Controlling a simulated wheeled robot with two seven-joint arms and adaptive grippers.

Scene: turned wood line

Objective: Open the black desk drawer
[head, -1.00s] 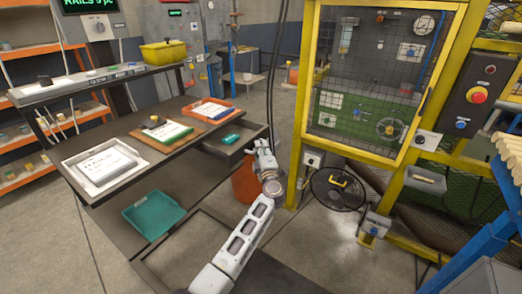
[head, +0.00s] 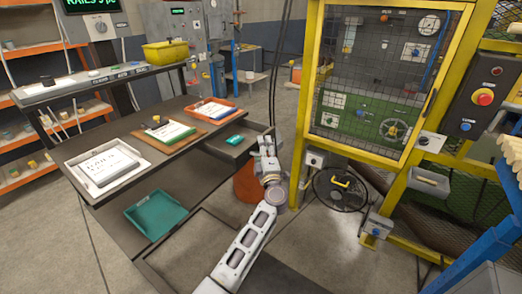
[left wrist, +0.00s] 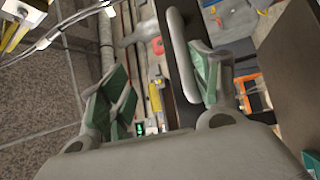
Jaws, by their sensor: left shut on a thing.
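The black desk drawer (head: 218,147) sticks out from the right end of the dark desk in the head view, partly open. A small teal item (head: 235,140) lies inside it. My left gripper (head: 266,148) is at the drawer's outer front. The exact contact is hard to see. My right gripper is in neither view.
The desk top (head: 125,160) holds several trays with papers. A teal tray (head: 155,213) sits on the lower shelf. An orange bin (head: 246,184) stands below the drawer.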

